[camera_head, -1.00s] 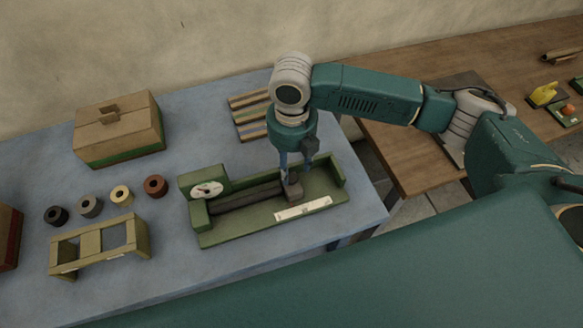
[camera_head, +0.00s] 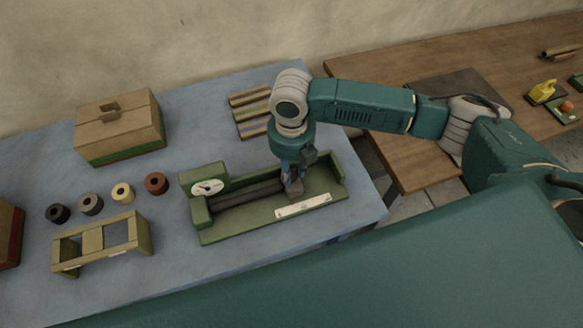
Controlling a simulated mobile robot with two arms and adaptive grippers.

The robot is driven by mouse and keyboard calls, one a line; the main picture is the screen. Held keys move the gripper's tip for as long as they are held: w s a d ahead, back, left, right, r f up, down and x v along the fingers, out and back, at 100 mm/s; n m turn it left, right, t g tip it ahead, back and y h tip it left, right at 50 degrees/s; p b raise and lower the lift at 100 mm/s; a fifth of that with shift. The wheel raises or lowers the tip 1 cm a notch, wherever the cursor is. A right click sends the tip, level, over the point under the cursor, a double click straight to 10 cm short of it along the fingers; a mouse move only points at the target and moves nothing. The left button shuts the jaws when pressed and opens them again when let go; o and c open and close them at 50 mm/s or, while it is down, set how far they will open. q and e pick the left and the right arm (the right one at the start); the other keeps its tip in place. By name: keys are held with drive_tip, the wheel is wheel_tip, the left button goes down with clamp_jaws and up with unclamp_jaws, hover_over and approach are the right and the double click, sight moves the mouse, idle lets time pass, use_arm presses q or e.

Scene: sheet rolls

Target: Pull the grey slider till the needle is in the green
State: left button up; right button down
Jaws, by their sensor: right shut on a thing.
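The green gauge fixture (camera_head: 222,226) lies on the blue-grey table, with a round white dial (camera_head: 208,187) at its left end. The dial's needle is too small to read against any coloured zone. The grey slider (camera_head: 295,188) sits on the dark rail (camera_head: 246,194), right of the middle of the fixture. My right gripper (camera_head: 292,178) points down and is shut on the slider. Its fingertips are partly hidden against the slider. My left gripper is not in view.
A cardboard-coloured box (camera_head: 118,127) stands at the back left. Several rolls (camera_head: 123,193) stand in a row left of the fixture, behind a wooden rack (camera_head: 104,244). Striped strips (camera_head: 250,113) lie behind the fixture. A brown table (camera_head: 440,55) stands at the right.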

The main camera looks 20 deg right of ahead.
drive_tip(key=shift+w+d+r, duration=0.2)
drive_tip(key=shift+w+d, duration=0.1)
drive_tip(key=shift+d, duration=0.15)
drive_tip(key=d+p, duration=0.1)
drive_tip(key=d, duration=0.2)
drive_tip(key=shift+w+d, duration=0.1)
drive_tip(key=shift+d, duration=0.25)
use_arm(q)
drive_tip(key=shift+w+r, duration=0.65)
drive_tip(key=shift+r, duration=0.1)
use_arm(e)
drive_tip(key=shift+d, duration=0.1)
drive_tip(key=c, duration=1.5)
unclamp_jaws()
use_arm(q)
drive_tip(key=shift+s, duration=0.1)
use_arm(e)
drive_tip(key=shift+o, duration=0.3)
drive_tip(key=shift+f, duration=0.1)
wheel_tip(320, 180, up, 12)
